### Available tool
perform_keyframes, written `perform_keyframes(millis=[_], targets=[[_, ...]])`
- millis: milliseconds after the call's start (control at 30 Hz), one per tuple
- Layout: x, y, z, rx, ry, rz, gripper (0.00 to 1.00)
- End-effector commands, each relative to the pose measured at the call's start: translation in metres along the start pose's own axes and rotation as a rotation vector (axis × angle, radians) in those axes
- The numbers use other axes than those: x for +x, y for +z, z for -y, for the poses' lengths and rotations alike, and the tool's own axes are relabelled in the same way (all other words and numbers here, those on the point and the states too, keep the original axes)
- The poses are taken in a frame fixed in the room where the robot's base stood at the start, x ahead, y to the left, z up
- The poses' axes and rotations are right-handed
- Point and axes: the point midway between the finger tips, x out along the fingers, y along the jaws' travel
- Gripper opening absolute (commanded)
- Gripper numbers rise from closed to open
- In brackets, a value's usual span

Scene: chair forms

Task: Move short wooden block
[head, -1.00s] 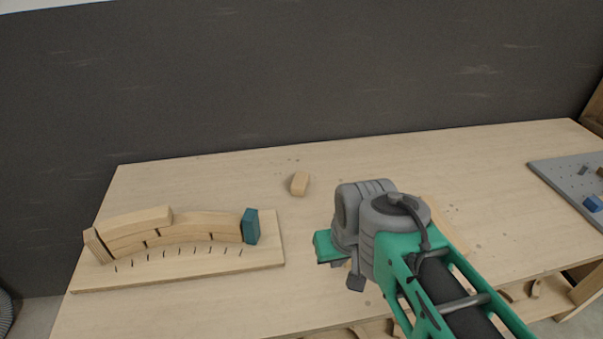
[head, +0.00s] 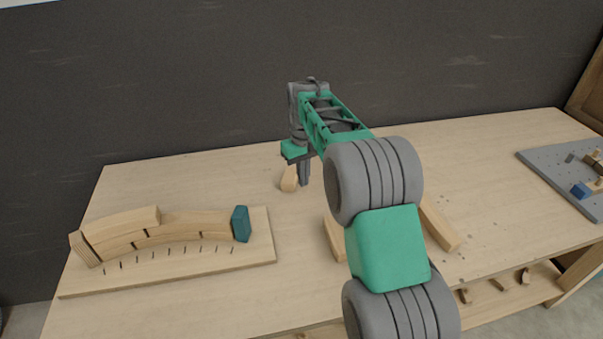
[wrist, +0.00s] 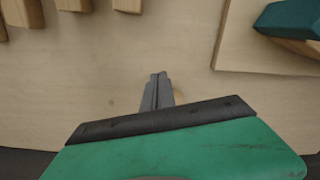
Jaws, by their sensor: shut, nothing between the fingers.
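The short wooden block (head: 288,180) lies on the workbench near its back half, right of the arched form. My gripper (head: 304,182) points down just to the right of the block in the head view and overlaps its right edge there. Whether they touch I cannot tell. In the wrist view the gripper's fingers (wrist: 159,88) are together with nothing between them.
A curved wooden assembly with a teal end block (head: 241,224) stands on a board (head: 190,270) at left. Longer wooden pieces (head: 440,226) lie at right, partly behind my arm. A grey pegboard tray (head: 560,175) is at far right. A dark wall stands behind the bench.

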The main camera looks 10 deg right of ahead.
Motion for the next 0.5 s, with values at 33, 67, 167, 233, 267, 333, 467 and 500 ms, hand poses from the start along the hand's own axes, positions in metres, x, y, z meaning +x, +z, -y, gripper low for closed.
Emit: perform_keyframes(millis=[33,67,167,233,267,333,467,500], targets=[[0.011,0.001,0.000,0.000,-0.002,0.006,0.00],[0.017,0.001,0.001,0.000,-0.001,0.005,0.00],[0.039,0.001,0.000,0.001,-0.001,0.005,0.00],[0.054,0.001,0.000,0.001,-0.001,0.004,0.00],[0.061,0.001,0.000,0.001,-0.001,0.004,0.00],[0.062,-0.010,0.000,0.000,0.000,-0.001,0.00],[0.063,-0.029,0.000,0.001,0.000,0.000,0.00],[0.064,-0.033,0.000,0.002,0.000,0.000,0.00]])
